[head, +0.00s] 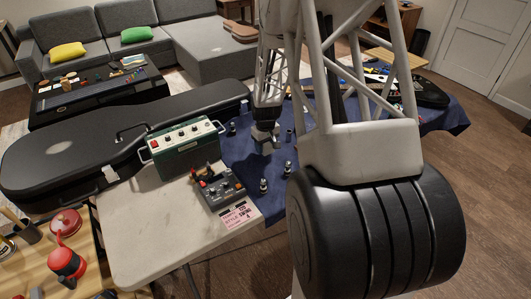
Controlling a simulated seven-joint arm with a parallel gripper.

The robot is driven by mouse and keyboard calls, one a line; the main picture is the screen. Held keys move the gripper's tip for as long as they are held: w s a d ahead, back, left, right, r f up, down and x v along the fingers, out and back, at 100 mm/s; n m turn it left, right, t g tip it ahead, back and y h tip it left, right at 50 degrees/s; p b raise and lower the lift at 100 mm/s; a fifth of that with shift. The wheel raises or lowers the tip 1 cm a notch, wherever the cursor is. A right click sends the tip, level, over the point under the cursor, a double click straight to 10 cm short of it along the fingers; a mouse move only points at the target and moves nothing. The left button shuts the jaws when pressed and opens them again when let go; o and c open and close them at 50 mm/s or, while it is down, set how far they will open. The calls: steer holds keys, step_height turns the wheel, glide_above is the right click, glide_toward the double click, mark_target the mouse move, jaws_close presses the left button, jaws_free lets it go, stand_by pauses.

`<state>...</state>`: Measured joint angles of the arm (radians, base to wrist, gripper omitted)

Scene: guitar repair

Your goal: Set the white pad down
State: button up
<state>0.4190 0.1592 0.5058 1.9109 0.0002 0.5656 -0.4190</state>
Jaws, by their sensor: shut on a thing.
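My gripper (267,140) is in the middle of the head view, pointing down over the blue cloth (232,152) on the table. It is shut on a small pale thing, which I take to be the white pad; the jaws hide most of it and its outline is hard to make out. I cannot tell whether it touches the cloth.
A green amplifier box (185,147) and a grey pedal unit (219,187) stand left of my gripper. A pink-and-white card (240,214) lies in front. Small dark bottles (264,186) stand near the gripper. A black guitar case (75,150) lies behind.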

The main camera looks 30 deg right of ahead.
mark_target(265, 153)
steer(key=shift+f, duration=0.1)
steer(key=shift+f, duration=1.75)
steer(key=shift+f, duration=0.1)
steer(key=o, duration=1)
step_height(265, 153, up, 12)
steer(key=shift+r, duration=0.1)
